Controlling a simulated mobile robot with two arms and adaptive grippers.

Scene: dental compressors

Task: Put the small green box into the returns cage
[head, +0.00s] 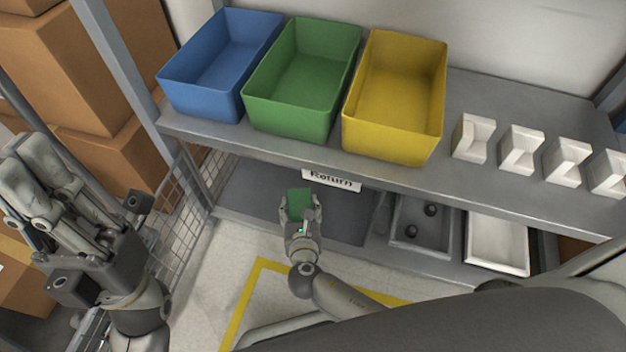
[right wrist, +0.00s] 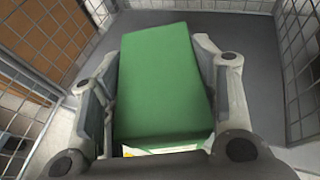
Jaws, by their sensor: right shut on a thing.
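The small green box (head: 299,203) is held between the fingers of my right gripper (head: 300,212), under the upper shelf near the "Return" label (head: 331,181). In the right wrist view the green box (right wrist: 160,85) fills the middle, with the fingers shut against both its sides. The returns cage has wire mesh side walls; its left mesh (head: 185,215) shows in the head view. In the right wrist view, mesh (right wrist: 300,60) stands on both sides and a grey floor (right wrist: 235,35) lies beyond the box. My left gripper (head: 75,215) is empty, fingers apart, at the left.
Blue (head: 215,65), green (head: 300,75) and yellow (head: 395,95) bins stand on the upper shelf (head: 470,110), with several white blocks (head: 522,148) to their right. Lower right are a grey tray (head: 422,243) with dark balls and a white tray (head: 497,244). Cardboard boxes (head: 80,65) stand left.

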